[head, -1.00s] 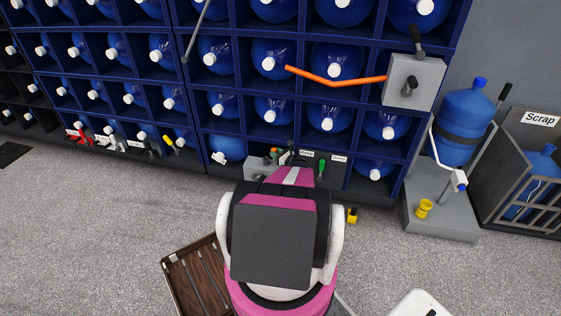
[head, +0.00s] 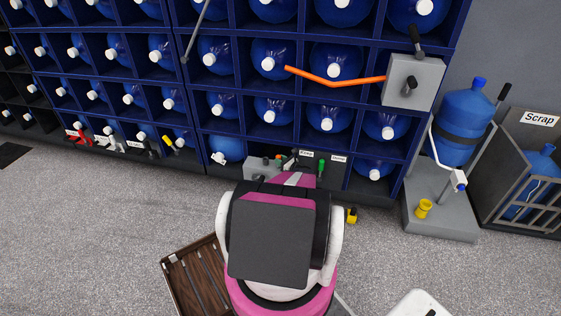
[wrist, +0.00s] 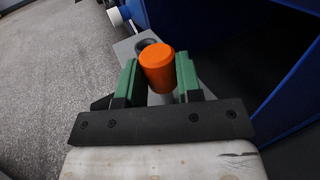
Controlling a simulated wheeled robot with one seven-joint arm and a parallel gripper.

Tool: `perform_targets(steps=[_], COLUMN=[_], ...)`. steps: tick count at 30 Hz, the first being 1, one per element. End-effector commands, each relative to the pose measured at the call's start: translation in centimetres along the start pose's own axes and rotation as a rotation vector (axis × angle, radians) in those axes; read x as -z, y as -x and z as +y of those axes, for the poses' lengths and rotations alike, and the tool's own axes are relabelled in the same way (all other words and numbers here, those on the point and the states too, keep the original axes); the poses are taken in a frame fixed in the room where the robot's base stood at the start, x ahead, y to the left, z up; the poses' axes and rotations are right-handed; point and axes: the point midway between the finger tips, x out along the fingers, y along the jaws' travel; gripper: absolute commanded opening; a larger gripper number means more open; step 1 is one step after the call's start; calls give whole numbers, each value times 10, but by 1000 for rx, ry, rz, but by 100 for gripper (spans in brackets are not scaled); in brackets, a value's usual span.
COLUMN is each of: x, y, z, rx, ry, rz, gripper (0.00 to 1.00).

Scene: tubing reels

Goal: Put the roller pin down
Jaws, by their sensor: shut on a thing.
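In the wrist view my gripper (wrist: 158,82) has its two green fingers closed on the sides of an orange cylinder, which I take to be the roller pin (wrist: 158,72). The pin's rounded orange end faces the camera, and its far end is hidden. A grey block with a dark round hole (wrist: 149,44) lies just beyond the pin. I cannot tell whether the pin touches it. In the head view my pink arm hides most of the gripper and the pin.
A grey box (head: 262,166) and a green-handled tool (head: 321,168) are at the rack's foot. The blue rack (head: 292,91) holds several water bottles. A slatted wooden tray (head: 176,277) lies on the floor at left. A grey stand (head: 441,214) with a bottle is at right.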

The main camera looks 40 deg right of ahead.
Motion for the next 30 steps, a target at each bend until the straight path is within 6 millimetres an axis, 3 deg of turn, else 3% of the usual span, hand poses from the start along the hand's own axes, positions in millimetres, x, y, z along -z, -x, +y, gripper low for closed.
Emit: perform_targets(steps=[1,2,3,4,14,17,30], x=[2,2,1,1,-2,-2,-2], y=[0,0,0,0,0,8,91], z=[0,0,0,0,0,0,0], rx=[0,0,0,0,0,2,3], ry=[0,0,0,0,0,0,0], rz=[0,0,0,0,0,0,1], gripper=[7,39,52,58,58,58,58])
